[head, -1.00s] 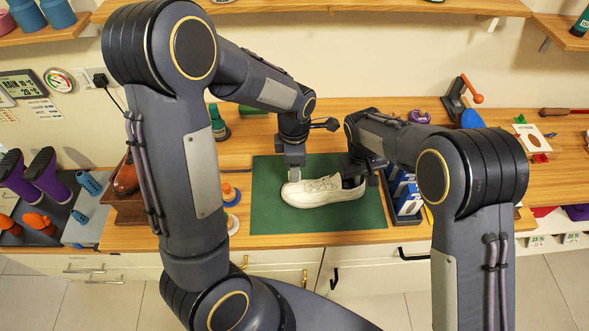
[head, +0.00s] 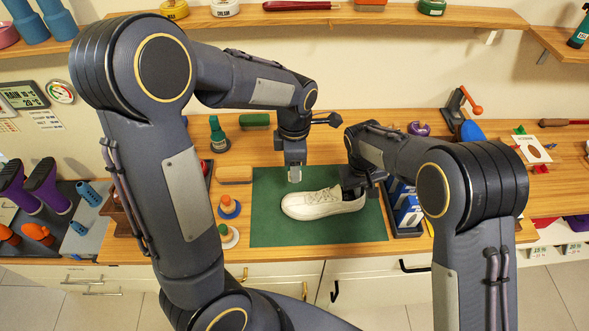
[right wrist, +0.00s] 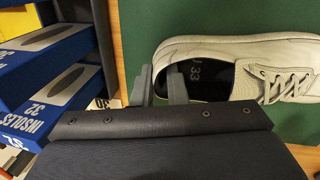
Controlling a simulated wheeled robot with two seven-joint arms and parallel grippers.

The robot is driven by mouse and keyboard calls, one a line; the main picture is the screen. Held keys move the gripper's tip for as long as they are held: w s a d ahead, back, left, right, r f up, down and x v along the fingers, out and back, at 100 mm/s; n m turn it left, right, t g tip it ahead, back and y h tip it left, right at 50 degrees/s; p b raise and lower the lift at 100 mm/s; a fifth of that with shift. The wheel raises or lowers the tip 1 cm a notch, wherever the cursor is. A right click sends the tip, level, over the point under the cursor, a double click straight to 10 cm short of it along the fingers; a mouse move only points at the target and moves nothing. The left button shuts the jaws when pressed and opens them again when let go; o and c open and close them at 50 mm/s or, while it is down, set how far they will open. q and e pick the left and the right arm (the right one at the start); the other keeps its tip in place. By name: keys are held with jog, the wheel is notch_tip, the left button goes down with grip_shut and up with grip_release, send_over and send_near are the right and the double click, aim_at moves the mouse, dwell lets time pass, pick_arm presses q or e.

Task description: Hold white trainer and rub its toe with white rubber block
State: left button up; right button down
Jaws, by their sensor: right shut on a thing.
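The white trainer (head: 318,205) lies upright on the green mat (head: 275,232), toe to the left and heel to the right. My right gripper (head: 353,187) is shut on its heel; in the right wrist view the fingers (right wrist: 161,85) straddle the heel's rim, one outside and one inside the opening. The toe is outside the right wrist view. My left gripper (head: 294,166) points down above the mat, behind the toe. It holds the small whitish rubber block (head: 295,174) at its tips, apart from the shoe.
Blue insole boxes (head: 408,212) stand in a dark holder right of the mat; they show close to my right gripper in the wrist view (right wrist: 45,85). The mat's front is clear.

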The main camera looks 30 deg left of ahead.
jog(key=c, duration=1.4)
grip_release()
jog(key=shift+o, duration=0.2)
jog(key=shift+r, duration=0.15)
notch_tip(320, 180, up, 12)
jog(key=s+a, duration=0.1)
jog(key=shift+s+a+f, duration=0.15)
jog(key=shift+a+f, duration=0.05)
jog(key=shift+a, duration=0.05)
